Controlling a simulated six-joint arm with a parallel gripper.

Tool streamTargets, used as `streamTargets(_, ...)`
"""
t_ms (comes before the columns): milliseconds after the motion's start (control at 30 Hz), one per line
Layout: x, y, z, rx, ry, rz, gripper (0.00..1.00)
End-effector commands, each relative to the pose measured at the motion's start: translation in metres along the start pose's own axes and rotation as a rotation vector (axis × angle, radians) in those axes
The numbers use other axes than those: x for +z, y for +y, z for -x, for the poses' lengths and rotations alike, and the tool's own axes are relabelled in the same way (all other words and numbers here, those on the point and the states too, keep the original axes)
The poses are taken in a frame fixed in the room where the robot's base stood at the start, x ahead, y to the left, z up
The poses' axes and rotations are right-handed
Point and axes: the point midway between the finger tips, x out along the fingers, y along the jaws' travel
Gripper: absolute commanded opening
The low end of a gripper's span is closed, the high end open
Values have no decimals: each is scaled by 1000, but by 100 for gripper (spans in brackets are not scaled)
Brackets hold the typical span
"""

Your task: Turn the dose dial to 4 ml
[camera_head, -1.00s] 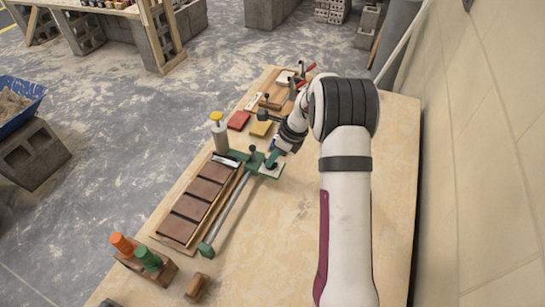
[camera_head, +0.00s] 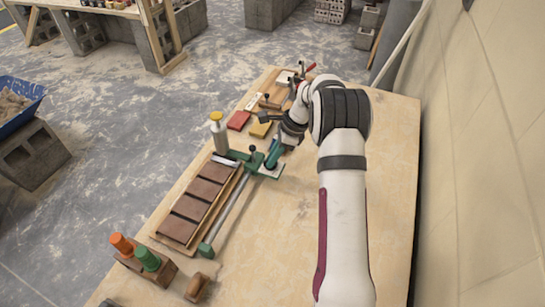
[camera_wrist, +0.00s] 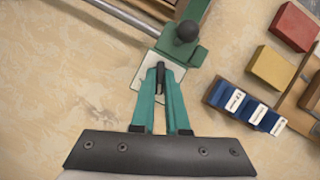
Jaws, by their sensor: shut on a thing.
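My gripper (camera_wrist: 160,72) has teal fingers closed on a small dark upright piece (camera_wrist: 160,76), which seems to be the knob of the dose dial. A pale plate (camera_wrist: 143,74) lies under the fingertips, partly covered by them, and no marks can be read on it. The plate sits beside a green bracket (camera_wrist: 198,52) with a black ball knob (camera_wrist: 186,31). In the head view my gripper (camera_head: 273,158) is at the green bracket (camera_head: 265,170), at the far end of the metal rail. The dial's setting cannot be read in either view.
A tray of brown tiles (camera_head: 190,210) lies left of the rail (camera_head: 228,210). A yellow-capped bottle (camera_head: 218,135) stands behind it. Red (camera_wrist: 294,26) and yellow (camera_wrist: 272,67) blocks and blue labelled blocks (camera_wrist: 245,107) lie right of my gripper. The table's right side is clear.

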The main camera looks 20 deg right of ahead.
Motion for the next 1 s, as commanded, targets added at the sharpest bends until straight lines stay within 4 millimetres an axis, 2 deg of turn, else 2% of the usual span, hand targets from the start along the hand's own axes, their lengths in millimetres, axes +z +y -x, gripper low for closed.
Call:
streamTargets(500, 0, -2, 1, 124, 1, 303, 0)
streamTargets(1000, 0, -3, 1, 151, 1, 367, 0)
